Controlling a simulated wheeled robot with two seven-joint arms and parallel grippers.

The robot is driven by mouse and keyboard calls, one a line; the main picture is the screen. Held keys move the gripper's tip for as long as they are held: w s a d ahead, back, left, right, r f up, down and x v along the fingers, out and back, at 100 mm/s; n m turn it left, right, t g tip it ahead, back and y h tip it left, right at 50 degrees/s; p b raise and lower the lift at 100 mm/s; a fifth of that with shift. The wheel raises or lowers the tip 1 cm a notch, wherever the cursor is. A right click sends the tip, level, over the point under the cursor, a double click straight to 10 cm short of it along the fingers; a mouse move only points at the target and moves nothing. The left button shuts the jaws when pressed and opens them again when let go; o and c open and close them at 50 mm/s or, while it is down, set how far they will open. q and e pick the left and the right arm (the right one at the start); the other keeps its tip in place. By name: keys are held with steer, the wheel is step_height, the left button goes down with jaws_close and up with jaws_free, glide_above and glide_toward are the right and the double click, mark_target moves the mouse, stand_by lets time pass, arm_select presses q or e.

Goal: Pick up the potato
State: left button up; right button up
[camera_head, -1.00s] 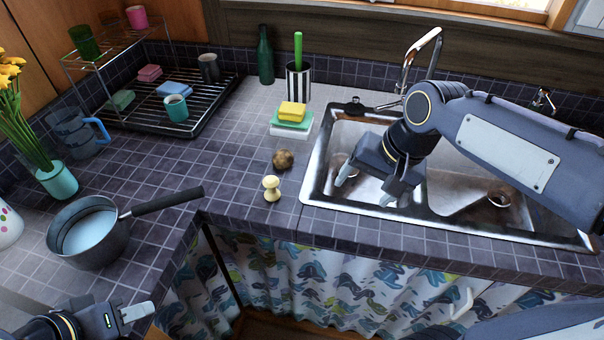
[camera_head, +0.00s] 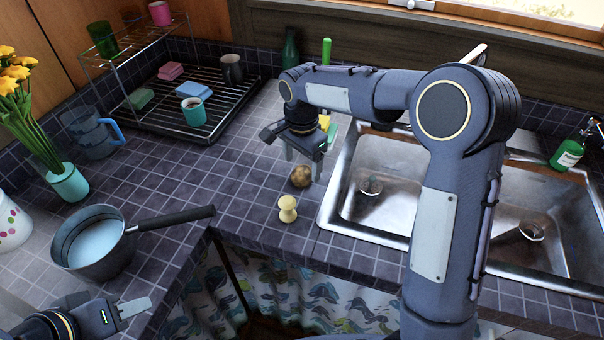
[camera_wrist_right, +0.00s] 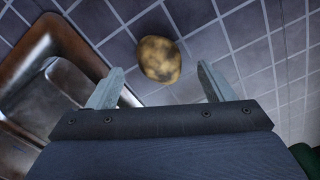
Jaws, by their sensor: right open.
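The potato (camera_head: 301,176) is small, brown and mottled, and lies on the tiled counter left of the sink. It also shows in the right wrist view (camera_wrist_right: 159,59), ahead of the fingers and roughly between their lines. My right gripper (camera_head: 302,170) is open and empty, just above and behind the potato in the head view; its fingers show apart in the right wrist view (camera_wrist_right: 160,85). My left gripper (camera_head: 135,309) is at the lower left, far from the potato, and its fingers are only partly clear.
A pale yellow knob-shaped object (camera_head: 288,208) stands just in front of the potato. The sink (camera_head: 340,215) is to the right. A saucepan (camera_head: 95,245) stands at the left, and a dish rack (camera_head: 190,130) is behind. The counter left of the potato is clear.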

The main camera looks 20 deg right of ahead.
mark_target(302, 170)
steer(key=shift+f, duration=1.6)
steer(key=shift+c, duration=0.4)
steer(key=c, duration=0.9)
steer(key=shift+c, duration=0.7)
steer(key=shift+r, duration=0.15)
